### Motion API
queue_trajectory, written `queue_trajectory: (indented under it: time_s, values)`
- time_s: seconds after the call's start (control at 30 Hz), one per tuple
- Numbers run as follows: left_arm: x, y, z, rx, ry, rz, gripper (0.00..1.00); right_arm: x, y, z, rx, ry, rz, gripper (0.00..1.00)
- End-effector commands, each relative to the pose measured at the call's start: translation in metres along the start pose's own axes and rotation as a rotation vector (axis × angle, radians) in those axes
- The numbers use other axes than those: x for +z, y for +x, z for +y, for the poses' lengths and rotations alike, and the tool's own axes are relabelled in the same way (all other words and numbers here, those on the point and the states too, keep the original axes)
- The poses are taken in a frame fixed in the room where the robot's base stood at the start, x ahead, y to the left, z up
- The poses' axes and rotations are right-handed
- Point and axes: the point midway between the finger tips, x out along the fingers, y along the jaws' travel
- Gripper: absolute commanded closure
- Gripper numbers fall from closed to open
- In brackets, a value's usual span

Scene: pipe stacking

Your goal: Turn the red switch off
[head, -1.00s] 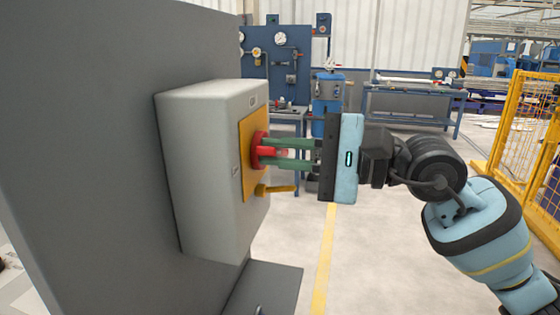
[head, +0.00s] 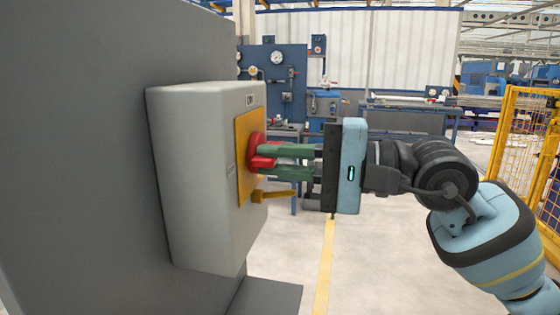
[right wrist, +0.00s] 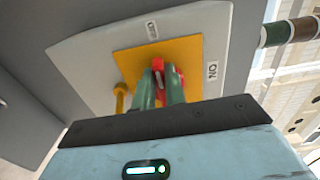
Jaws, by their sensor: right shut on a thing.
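The red switch (head: 257,140) is a round knob with a handle on a yellow plate (head: 244,165) on the side of a grey box (head: 205,180). My right gripper (head: 267,162) reaches it from the right, its green fingers shut on the red handle. The right wrist view shows the red switch (right wrist: 158,65) between and behind the green fingertips (right wrist: 160,85), which hide part of it. That view also shows an "ON" label (right wrist: 213,70) beside the plate and another label (right wrist: 152,27) that looks like "OFF". The handle's exact angle is hard to tell. My left gripper is not in view.
The box is fixed to a large grey panel (head: 80,130) on the left. A yellow fence (head: 525,150) stands at the right. Open floor lies between.

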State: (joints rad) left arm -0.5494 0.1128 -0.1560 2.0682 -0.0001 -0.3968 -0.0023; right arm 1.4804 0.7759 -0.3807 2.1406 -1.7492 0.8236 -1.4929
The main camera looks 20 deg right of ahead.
Motion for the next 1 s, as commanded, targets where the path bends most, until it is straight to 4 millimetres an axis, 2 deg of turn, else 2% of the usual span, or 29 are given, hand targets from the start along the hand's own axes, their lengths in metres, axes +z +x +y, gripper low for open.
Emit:
queue_trajectory:
  time_s: [0.17, 0.2, 0.37, 0.73, 1.0]
  values:
    - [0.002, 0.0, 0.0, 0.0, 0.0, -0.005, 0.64, 0.0, 0.0, 0.0, 0.001, -0.003, 0.0, 1.0]
    - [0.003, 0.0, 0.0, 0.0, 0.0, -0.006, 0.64, 0.0, 0.0, 0.0, 0.001, -0.003, 0.0, 0.85]
    - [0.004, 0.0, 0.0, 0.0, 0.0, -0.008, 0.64, 0.0, 0.0, 0.001, 0.001, -0.001, 0.0, 0.66]
    - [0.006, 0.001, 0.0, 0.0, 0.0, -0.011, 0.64, -0.001, -0.006, 0.002, 0.002, 0.001, 0.002, 0.66]
    - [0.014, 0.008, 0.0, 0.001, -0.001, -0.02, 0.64, -0.001, -0.047, 0.004, 0.004, 0.001, 0.004, 0.66]
